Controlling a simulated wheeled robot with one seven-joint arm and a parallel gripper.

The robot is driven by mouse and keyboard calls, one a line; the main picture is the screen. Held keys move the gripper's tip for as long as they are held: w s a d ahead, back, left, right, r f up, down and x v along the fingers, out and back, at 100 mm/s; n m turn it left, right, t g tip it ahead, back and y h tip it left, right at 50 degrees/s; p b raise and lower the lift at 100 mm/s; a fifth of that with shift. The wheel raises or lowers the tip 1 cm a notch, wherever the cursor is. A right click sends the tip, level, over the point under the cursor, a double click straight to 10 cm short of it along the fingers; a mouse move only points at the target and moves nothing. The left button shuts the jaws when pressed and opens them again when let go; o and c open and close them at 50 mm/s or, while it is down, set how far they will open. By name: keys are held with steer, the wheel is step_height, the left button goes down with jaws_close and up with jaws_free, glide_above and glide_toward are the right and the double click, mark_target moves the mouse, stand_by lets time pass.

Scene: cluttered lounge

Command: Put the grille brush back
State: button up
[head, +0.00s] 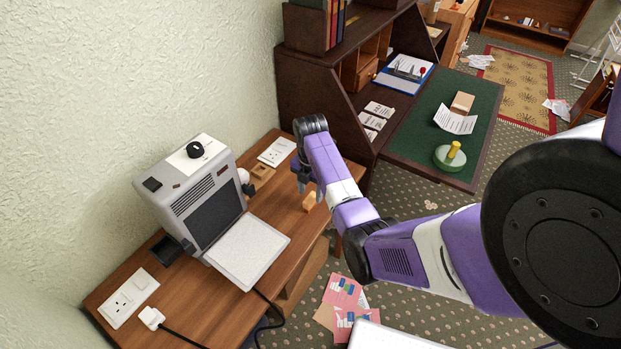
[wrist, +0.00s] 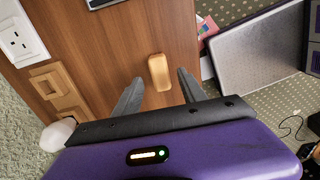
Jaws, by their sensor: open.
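A small tan wooden block, which looks like the grille brush (head: 309,201), lies on the wooden side table (head: 325,212) near its right edge. In the wrist view the brush (wrist: 160,72) shows between and just beyond my fingertips. My gripper (head: 304,184) points down above it, open and empty, with its fingers (wrist: 160,80) apart on either side of the brush in the picture. I cannot tell its exact height above the table. A light wooden holder with recesses (head: 262,173) sits on the table to the left; it also shows in the wrist view (wrist: 60,92).
A grey heater (head: 195,192) with its flap (head: 248,250) lowered stands on the table, left of my gripper. White socket plates (head: 277,151) lie at the back and front. A dark desk (head: 390,100) stands behind. Papers (head: 345,300) lie on the floor.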

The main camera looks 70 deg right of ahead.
mark_target(311, 198)
step_height(311, 198, up, 8)
steer(key=shift+f, duration=0.2)
stand_by(0.6)
